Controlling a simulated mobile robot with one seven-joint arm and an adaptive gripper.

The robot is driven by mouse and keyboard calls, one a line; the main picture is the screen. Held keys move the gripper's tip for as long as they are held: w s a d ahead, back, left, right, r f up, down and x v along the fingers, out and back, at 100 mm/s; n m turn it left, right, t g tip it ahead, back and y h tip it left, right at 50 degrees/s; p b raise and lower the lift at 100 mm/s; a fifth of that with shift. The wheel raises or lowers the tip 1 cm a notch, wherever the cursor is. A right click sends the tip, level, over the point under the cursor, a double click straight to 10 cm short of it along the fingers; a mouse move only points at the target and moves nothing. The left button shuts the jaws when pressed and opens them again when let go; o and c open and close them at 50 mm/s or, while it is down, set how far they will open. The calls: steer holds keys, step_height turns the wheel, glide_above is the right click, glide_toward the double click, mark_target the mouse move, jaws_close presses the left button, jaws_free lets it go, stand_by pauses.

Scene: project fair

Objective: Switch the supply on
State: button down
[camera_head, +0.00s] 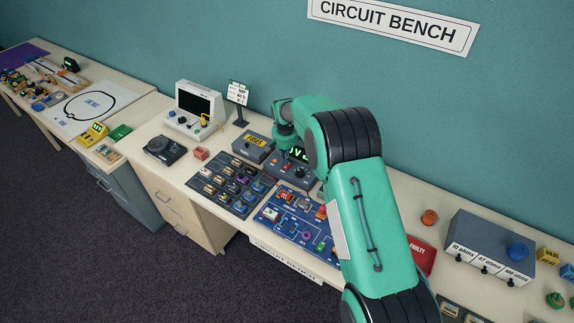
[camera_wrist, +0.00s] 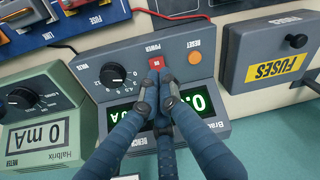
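The supply (camera_wrist: 135,65) is a dark grey box with a black dial (camera_wrist: 113,75), a red POWER switch (camera_wrist: 157,63), an orange RESET button (camera_wrist: 194,57) and a lit green display (camera_wrist: 200,103). In the head view the supply (camera_head: 291,172) stands at the back of the circuit bench. My gripper (camera_wrist: 162,78) has its fingers drawn together, with nothing seen between them. In the wrist view the fingertips are just beside the red switch; whether they touch it I cannot tell. The fingers cover the middle of the display. In the head view my arm partly hides the supply.
A grey FUSES box (camera_wrist: 250,62) stands right of the supply in the wrist view. A green meter (camera_wrist: 35,125) reading 0 mA stands left. A blue circuit board (camera_head: 283,226) and a tray of parts (camera_head: 236,206) lie in front. The wall is close behind.

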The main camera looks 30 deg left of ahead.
mark_target(286, 167)
steer(key=shift+r+p, duration=0.4)
steer(key=shift+r, duration=1.65)
